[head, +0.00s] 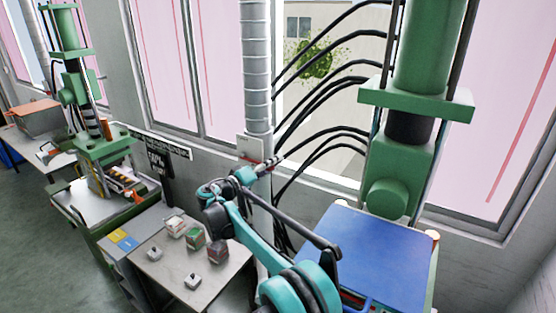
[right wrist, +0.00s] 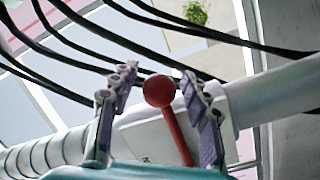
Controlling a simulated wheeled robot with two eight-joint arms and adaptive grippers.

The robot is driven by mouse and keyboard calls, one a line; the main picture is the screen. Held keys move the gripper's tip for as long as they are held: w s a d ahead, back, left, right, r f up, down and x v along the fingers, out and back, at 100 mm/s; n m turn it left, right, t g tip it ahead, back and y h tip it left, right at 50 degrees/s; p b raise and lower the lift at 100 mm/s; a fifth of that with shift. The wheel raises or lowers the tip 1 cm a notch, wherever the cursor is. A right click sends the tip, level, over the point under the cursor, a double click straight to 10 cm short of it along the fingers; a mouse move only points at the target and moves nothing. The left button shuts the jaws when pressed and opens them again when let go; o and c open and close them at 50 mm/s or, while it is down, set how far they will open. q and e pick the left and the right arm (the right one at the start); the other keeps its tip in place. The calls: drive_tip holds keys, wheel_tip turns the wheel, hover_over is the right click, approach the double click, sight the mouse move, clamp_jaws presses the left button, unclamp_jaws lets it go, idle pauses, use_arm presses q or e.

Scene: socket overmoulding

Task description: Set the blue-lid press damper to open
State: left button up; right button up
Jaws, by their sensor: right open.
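The blue-lid press (head: 375,255) stands at the right in the head view, its green column rising behind the lid. A grey vertical duct (head: 257,70) runs up beside the window, with a pale damper box (head: 250,147) on it. My right gripper (head: 272,162) is at this box, fingers apart. In the right wrist view, the damper's red lever (right wrist: 178,135) with its ball knob (right wrist: 159,90) stands between the open fingers of the right gripper (right wrist: 161,82). I see no clear contact between fingers and knob. My left gripper is not in view.
Black hoses (head: 325,85) loop from the duct area to the press. A table (head: 160,275) with several small blocks stands left of my arm. Another green press (head: 95,150) is at the far left. Windows line the wall.

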drive_tip(key=x, duration=0.2)
drive_tip(key=shift+w+d, duration=0.15)
drive_tip(key=shift+d, duration=0.05)
drive_tip(key=shift+d, duration=0.1)
clamp_jaws()
